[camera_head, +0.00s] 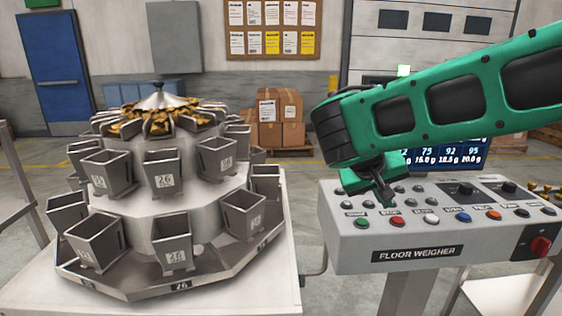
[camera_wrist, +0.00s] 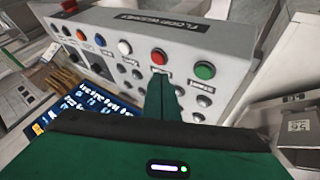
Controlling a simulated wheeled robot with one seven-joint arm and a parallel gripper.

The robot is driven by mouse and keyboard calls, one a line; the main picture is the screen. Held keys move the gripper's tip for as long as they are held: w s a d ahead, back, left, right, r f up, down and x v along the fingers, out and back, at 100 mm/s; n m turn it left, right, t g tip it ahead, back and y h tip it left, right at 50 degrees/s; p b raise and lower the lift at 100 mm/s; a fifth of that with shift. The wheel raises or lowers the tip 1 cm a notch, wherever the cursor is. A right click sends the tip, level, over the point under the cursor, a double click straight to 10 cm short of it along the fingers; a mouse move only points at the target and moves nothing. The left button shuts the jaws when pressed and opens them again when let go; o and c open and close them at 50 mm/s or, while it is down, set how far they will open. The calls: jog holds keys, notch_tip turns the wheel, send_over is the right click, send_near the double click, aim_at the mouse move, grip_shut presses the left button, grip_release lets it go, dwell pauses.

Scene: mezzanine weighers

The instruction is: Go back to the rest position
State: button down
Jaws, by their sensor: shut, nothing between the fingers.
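My gripper (camera_head: 386,190) is at the end of my green arm, just above the left part of the grey control panel (camera_head: 400,237) labelled "FLOOR WEIGHER". In the head view its fingertips are close to the red button (camera_head: 396,220). In the wrist view my gripper (camera_wrist: 158,76) is shut and empty, with its tips in front of the panel just below the red button (camera_wrist: 159,56). The green button (camera_wrist: 205,70) is beside it. I cannot tell whether the tips touch the panel.
A multihead weigher (camera_head: 160,190) with several metal buckets stands on a white table at left. A screen (camera_head: 455,155) is partly behind my arm. A red rotary switch (camera_head: 540,245) sits at the panel's right end. Cardboard boxes (camera_head: 275,118) stand behind on a pallet.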

jog(key=s+d+f+m+g+y, duration=0.1)
jog(key=s+d+f+m+g, duration=0.15)
jog(key=s+d, duration=0.5)
jog(key=s+d+f+m+g+y, duration=0.1)
jog(key=s+d+f+y, duration=0.1)
jog(key=s, duration=0.8)
jog(key=s+d+f+m+g+y, duration=0.1)
jog(key=s+d+f+y, duration=0.2)
jog(key=s, duration=0.8)
notch_tip(320, 180, down, 2)
jog(key=shift+s+d+f+y, duration=0.15)
jog(key=shift+d+y, duration=0.15)
jog(key=shift+d, duration=0.15)
jog(key=shift+m, duration=0.25)
jog(key=shift+w+f+g, duration=0.15)
jog(key=shift+w+g, duration=0.1)
jog(key=shift+w, duration=0.35)
